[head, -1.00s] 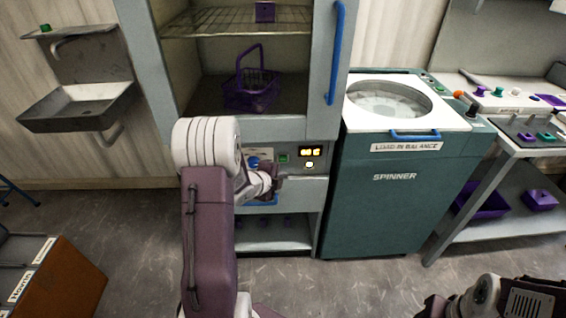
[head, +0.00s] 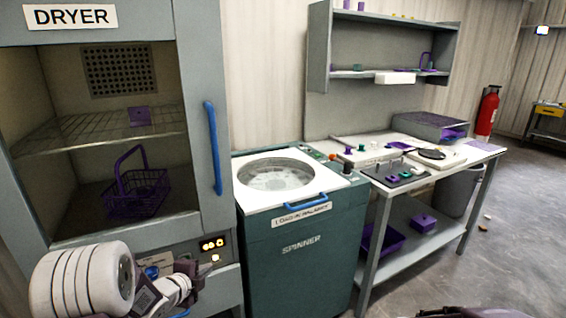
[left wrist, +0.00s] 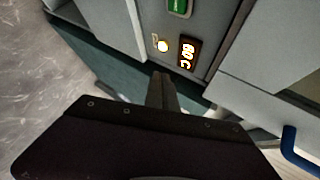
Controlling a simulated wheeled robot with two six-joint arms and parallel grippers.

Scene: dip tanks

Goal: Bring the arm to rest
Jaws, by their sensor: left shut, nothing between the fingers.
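My left arm is in the lower left of the head view, in front of the dryer's lower panel. Its gripper (head: 192,272) is small and partly hidden there, close to the panel with the lit display. In the left wrist view the left fingers (left wrist: 163,90) are together with nothing between them, pointing toward the display and the glowing button. My right gripper does not show; only a dark bit of my body is at the bottom edge of the head view.
The dryer (head: 205,60) stands open, with a purple basket (head: 138,190) and a purple block (head: 139,116) inside. The teal spinner (head: 300,265) is right of it. A workbench (head: 480,152) with a shelf below stands further right. Open floor lies at the right.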

